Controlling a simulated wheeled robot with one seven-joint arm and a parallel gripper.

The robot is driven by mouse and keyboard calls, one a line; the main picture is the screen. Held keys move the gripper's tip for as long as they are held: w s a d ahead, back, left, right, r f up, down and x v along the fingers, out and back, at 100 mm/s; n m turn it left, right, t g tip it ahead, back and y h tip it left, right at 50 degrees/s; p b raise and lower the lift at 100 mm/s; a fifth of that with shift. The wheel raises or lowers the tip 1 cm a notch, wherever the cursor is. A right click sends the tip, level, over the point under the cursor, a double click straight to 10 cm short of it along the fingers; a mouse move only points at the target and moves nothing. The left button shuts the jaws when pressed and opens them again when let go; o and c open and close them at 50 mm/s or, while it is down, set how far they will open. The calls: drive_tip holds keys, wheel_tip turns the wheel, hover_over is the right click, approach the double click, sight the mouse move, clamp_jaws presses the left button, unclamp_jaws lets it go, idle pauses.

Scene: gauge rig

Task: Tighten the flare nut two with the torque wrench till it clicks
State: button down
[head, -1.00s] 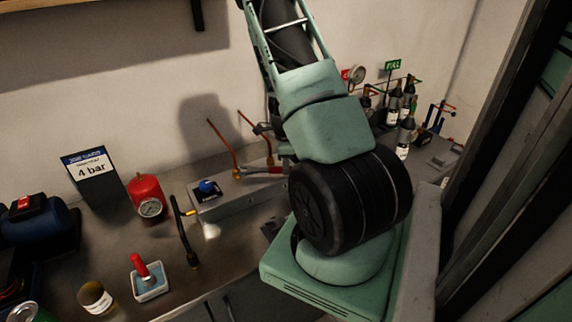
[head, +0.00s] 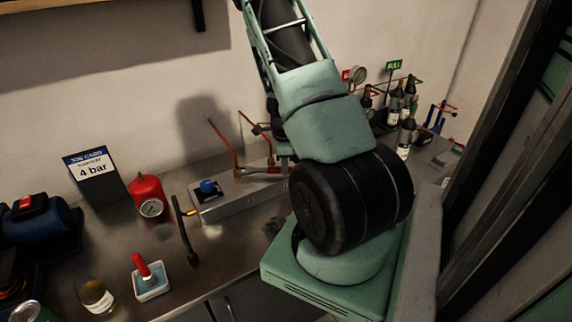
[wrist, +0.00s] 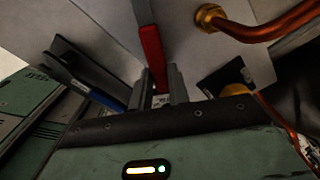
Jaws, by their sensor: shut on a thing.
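My gripper (wrist: 160,97) is shut on the red handle of a tool, which appears to be the torque wrench (wrist: 151,48). In the head view my arm hides most of the gripper. There the wrench's grey shaft and a bit of red handle (head: 272,170) show, reaching left toward the foot of the left copper pipe (head: 225,141). Whether its head sits on a nut cannot be told. A brass flare nut (wrist: 209,16) on a copper pipe shows at the top of the wrist view, apart from the handle. I see no number on the nuts.
The grey block (head: 235,199) carries a blue knob (head: 208,188) and the pipes. Several bottles (head: 405,127) stand at right. A blue-handled tool (wrist: 82,84) is beside my gripper.

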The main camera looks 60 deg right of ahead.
drive_tip(key=shift+w+a, duration=0.3)
drive_tip(key=shift+w, duration=0.35)
drive_tip(key=c, duration=1.9)
unclamp_jaws()
clamp_jaws()
drive_tip(key=shift+a, duration=0.1)
drive_tip(key=shift+s+a+m+p, duration=0.2)
drive_tip(key=shift+s+a+m, duration=0.1)
drive_tip(key=shift+a+m, duration=0.4)
drive_tip(key=shift+s+a+m+p, duration=0.15)
drive_tip(key=shift+s+a+m, duration=0.1)
drive_tip(key=shift+a+m, duration=0.4)
drive_tip(key=shift+s+a+m, duration=0.25)
drive_tip(key=shift+a+m, duration=0.4)
drive_tip(key=shift+a, duration=0.2)
drive_tip(key=shift+a+m, duration=1.4)
drive_tip(key=shift+a, duration=0.25)
idle(0.7)
